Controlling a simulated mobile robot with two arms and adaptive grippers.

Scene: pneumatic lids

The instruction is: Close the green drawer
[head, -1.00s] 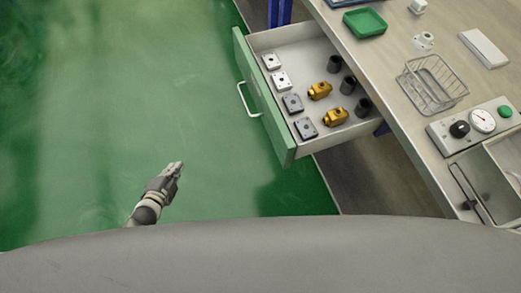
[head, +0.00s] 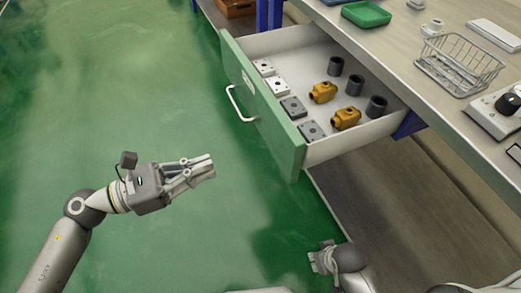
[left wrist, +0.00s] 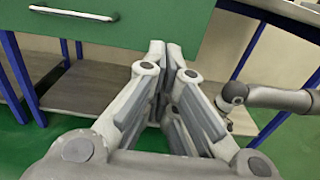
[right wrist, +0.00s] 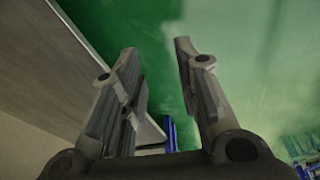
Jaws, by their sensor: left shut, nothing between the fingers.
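The green drawer (head: 262,108) is pulled out from the workbench, with a white handle (head: 238,104) on its green front. It holds grey plates, brass fittings and dark cylinders. In the left wrist view the green front (left wrist: 130,40) and handle (left wrist: 72,14) fill the upper left. My left gripper (head: 210,168) is shut and empty, apart from the drawer, in front of and below its front panel in the head view. It also shows in the left wrist view (left wrist: 165,48). My right gripper (head: 318,262) is low by the bench's near side; the right wrist view shows its fingers (right wrist: 157,55) apart, with nothing between them.
A lower shelf (head: 400,200) lies under the bench. The green floor in front of the drawer is clear.

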